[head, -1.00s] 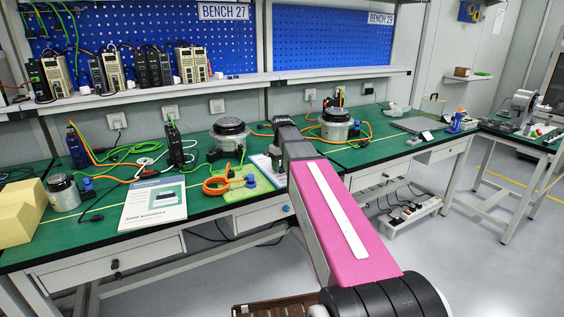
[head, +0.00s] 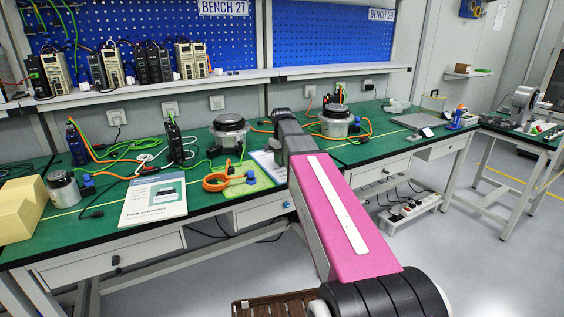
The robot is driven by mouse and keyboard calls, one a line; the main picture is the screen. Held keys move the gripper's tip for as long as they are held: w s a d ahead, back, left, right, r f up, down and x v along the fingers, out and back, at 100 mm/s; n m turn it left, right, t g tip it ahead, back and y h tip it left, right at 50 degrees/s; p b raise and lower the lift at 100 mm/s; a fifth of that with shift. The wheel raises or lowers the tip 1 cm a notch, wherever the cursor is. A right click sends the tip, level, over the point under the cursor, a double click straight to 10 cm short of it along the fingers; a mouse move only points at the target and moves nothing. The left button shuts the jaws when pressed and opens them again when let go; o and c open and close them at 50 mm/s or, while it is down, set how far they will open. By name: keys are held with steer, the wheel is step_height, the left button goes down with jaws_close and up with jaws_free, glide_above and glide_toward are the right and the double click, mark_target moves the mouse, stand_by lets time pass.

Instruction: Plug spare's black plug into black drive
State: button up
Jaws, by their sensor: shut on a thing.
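A slim black drive (head: 174,142) stands upright on the green bench with a green cable at its top. A blue-fronted dark drive (head: 76,143) with orange and green cables stands further left. Round silver actuators with dark tops stand at the left (head: 63,189), the middle (head: 230,131) and the right (head: 335,123). I cannot tell which is the spare. A small black plug-like end (head: 92,214) lies near the bench's front edge; whose it is I cannot tell. My pink arm reaches over the bench. My gripper is hidden behind the arm, and so is whatever it holds.
A looped orange cable (head: 218,182) with a blue connector lies on a light green mat (head: 258,184). A booklet (head: 153,202) lies in front of the black drive, and a yellow block (head: 20,210) sits at the left end. A shelf (head: 160,92) with several drives hangs above.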

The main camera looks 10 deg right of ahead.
steer(key=shift+r, duration=1.75)
